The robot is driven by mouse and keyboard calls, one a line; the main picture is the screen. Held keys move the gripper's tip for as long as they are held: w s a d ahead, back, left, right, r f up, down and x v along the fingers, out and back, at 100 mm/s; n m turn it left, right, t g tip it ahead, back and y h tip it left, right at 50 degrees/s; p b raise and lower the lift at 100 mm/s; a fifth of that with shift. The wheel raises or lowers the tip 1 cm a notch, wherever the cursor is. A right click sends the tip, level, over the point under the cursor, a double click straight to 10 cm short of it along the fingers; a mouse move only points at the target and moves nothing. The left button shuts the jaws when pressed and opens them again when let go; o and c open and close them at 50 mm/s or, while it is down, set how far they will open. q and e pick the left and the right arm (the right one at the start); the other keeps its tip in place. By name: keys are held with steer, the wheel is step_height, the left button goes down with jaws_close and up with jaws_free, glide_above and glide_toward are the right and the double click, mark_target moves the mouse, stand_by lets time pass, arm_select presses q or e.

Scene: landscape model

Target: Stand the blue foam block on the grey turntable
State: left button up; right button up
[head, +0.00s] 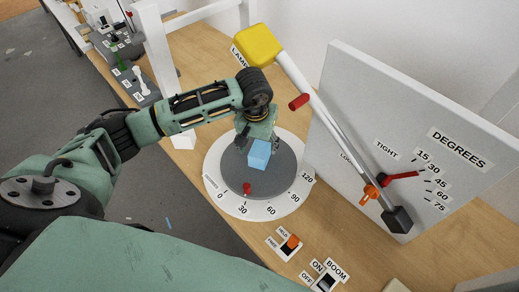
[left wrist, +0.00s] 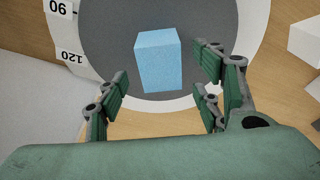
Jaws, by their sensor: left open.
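The blue foam block (head: 259,154) stands upright on the grey turntable (head: 283,172), a dark disc inside a white ring marked in degrees. In the left wrist view the block (left wrist: 158,60) sits near the disc's edge, ahead of and between my fingers, with clear space on both sides. My left gripper (head: 257,130) hangs just above and behind the block in the head view; its open fingers also show in the left wrist view (left wrist: 160,95), apart from the block. The far side of the block is hidden. My right gripper is not in view.
A lamp with a yellow head (head: 258,45) on a white boom leans over the turntable from a grey panel (head: 400,120) with a red pointer. A small red knob (head: 247,188) stands on the turntable's near edge. Switches (head: 291,243) sit on the wooden table in front.

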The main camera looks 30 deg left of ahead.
mark_target(258, 153)
arm_select(q)
steer(key=shift+s+r+b, duration=0.15)
steer(key=shift+r+b, duration=0.05)
steer(key=shift+r, duration=0.8)
steer(key=shift+s+r+b, duration=0.15)
steer(key=shift+r+b, duration=0.05)
steer(key=shift+r, duration=0.75)
